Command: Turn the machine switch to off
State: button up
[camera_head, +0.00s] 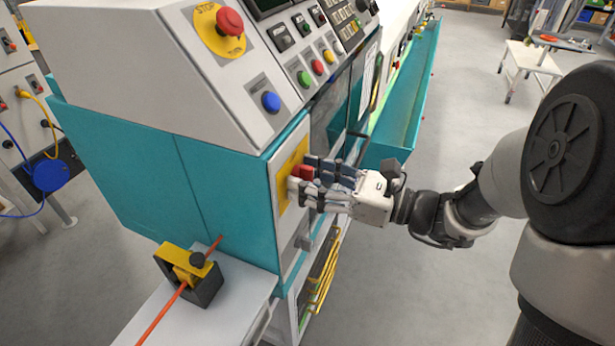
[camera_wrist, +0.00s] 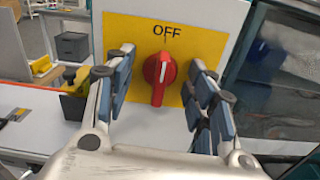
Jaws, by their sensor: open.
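The machine switch is a red rotary knob (camera_wrist: 160,76) on a yellow plate (camera_wrist: 120,30) marked OFF above it. In the wrist view its long grip stands nearly upright, with a pale mark towards its top, below the lettering. In the head view the knob (camera_head: 304,171) is partly hidden by my fingers on the front of the teal and white machine (camera_head: 130,150). My gripper (camera_wrist: 163,73) is open, with one finger on each side of the knob and a visible gap on both sides. In the head view my gripper (camera_head: 305,178) reaches the plate from the right.
A red STOP button (camera_head: 229,21) and several coloured buttons sit on the sloped panel above. A yellow and black cable guide (camera_head: 190,272) with an orange cable stands on the ledge below left. A teal trough (camera_head: 405,100) runs behind.

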jog(key=p+v, duration=0.1)
jog(key=v, duration=0.7)
dwell(0.7)
dwell(0.3)
jog(key=s+a+f+n+g+h, duration=0.2)
jog(key=s+n+g+h, duration=0.2)
jog(key=s+n, duration=0.35)
jog(key=s+a+f+n+g+h, duration=0.1)
jog(key=s+f+n+g+h, duration=0.2)
jog(key=s+n, duration=0.45)
jog(key=s+d+r+n+t+h, duration=0.3)
jog(key=d+n+t+h, duration=0.2)
jog(key=d+h, duration=0.5)
jog(key=d+n, duration=0.1)
jog(key=n, duration=0.1)
jog(key=shift+d+n+t, duration=0.3)
jog(key=shift+n, duration=0.1)
